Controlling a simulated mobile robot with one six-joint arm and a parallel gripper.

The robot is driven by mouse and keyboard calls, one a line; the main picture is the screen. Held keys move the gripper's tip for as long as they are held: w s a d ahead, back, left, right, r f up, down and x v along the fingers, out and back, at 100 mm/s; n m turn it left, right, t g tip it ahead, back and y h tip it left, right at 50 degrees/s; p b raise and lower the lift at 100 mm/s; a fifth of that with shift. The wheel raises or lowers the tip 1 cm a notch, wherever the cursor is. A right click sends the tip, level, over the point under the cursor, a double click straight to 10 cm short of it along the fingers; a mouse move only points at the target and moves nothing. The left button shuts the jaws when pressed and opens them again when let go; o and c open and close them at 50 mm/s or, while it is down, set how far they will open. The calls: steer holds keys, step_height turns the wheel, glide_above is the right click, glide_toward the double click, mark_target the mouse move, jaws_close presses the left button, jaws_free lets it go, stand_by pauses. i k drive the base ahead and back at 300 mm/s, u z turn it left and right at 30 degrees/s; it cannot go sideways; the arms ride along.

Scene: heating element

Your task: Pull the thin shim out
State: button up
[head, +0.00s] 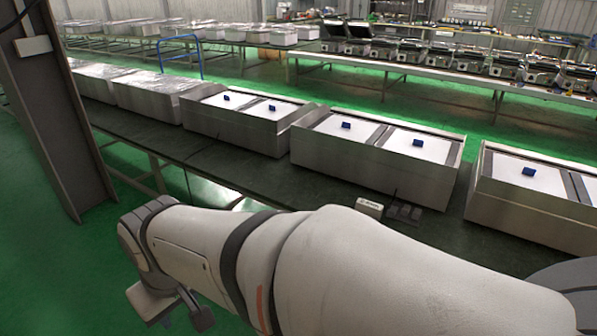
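I cannot make out a thin shim. Metal heating-element boxes stand in a row on the long dark bench (260,182). The middle box (365,167) has two white top panels, each with a small blue piece (346,125) upright on it. Similar boxes stand to its left (232,128) and at the right edge (528,203). My gripper (175,311) is at the lower left, below the end of my arm, in front of the bench over the green floor. Its two dark fingers look spread apart with nothing visible between them. The arm hides part of the bench front.
A small white box (370,207) and dark small parts (404,212) lie near the bench's front edge. A dark steel column (52,110) stands at left. A blue rail (181,58) and more loaded benches are behind. Green floor at lower left is free.

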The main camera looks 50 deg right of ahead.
mark_target(415, 215)
steer(key=z, duration=2.45)
steer(key=k, duration=0.4)
steer(key=u, duration=0.15)
steer(key=i, duration=1.45)
steer(key=z, duration=0.45)
